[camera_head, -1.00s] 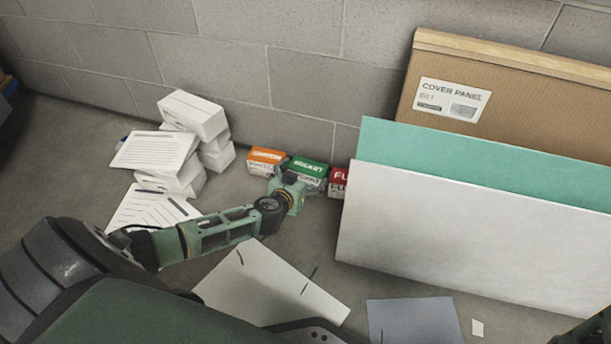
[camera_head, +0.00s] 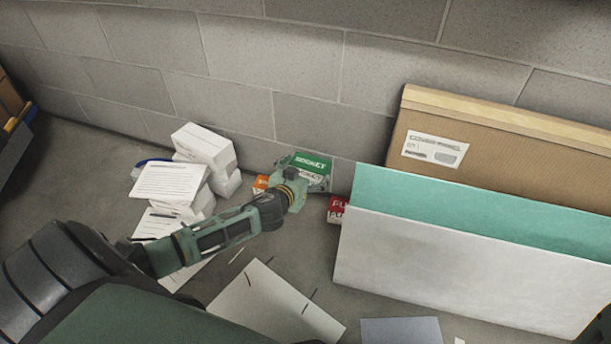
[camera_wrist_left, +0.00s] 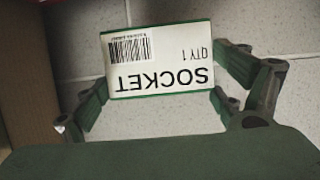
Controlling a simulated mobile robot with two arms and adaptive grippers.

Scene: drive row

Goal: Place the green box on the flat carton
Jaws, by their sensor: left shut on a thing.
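The green box (camera_head: 313,163), labelled SOCKET, is held by my left gripper (camera_head: 300,172) in front of the block wall. In the left wrist view the box's white label face (camera_wrist_left: 157,62) lies between the two fingers of the left gripper (camera_wrist_left: 165,75), which is shut on it. The box appears raised above the orange box and red box. A large flat brown carton (camera_head: 500,150), labelled COVER PANEL, leans against the wall at the right. My right gripper is not in view.
White boxes and papers (camera_head: 170,182) are piled left. Flat sheets (camera_head: 270,305) lie on the floor.

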